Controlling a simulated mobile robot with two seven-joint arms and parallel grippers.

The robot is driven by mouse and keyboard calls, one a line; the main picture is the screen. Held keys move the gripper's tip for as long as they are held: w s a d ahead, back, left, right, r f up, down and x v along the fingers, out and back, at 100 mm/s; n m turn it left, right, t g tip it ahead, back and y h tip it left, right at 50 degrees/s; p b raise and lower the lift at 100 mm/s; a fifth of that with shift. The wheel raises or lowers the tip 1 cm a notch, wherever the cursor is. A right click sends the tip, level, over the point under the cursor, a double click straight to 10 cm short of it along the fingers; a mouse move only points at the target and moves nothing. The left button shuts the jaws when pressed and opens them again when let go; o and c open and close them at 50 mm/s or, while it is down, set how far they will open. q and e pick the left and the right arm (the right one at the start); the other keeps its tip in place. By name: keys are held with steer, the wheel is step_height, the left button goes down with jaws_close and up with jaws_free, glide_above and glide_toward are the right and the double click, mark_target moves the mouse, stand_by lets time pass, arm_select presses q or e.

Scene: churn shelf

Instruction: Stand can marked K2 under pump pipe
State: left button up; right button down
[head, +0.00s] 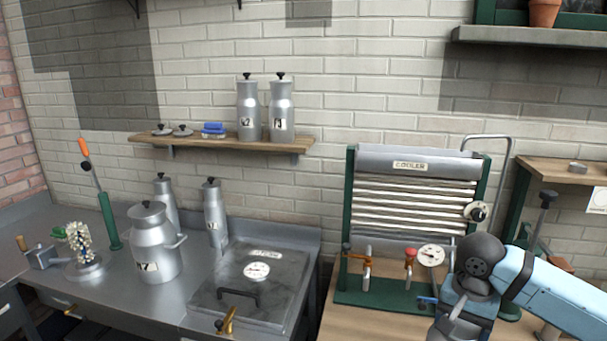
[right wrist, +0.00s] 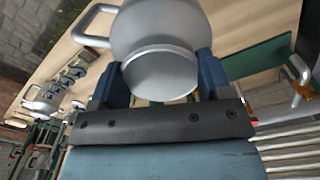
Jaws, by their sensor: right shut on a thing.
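My right gripper (right wrist: 158,78) is shut on a grey metal can (right wrist: 160,28) with a loop handle; no mark shows on its visible side. In the head view my right gripper (head: 452,308) is low at the right, in front of the cooler, and the held can is mostly hidden. A tall can (head: 247,103) on the wall shelf has a label that seems to read K2. A bent grey pipe (head: 487,138) rises at the cooler's right side; I cannot tell whether it is the pump pipe. My left gripper is out of view.
The cooler (head: 410,164) stands on a wooden bench with taps along its front. A wide can (head: 154,245), tall cans, a brush and a green pump-like tool (head: 108,222) stand on the left steel counter. A lidded vat (head: 250,290) is set in that counter.

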steer(key=s+a+f+n+p, duration=0.2)
steer(key=s+a+n, duration=0.3)
steer(key=s+n, duration=0.1)
steer(key=shift+s+a+f+n+p, duration=0.15)
steer(key=shift+s+a+n+p, duration=0.2)
steer(key=shift+n, duration=0.45)
steer(key=shift+w+d, duration=0.1)
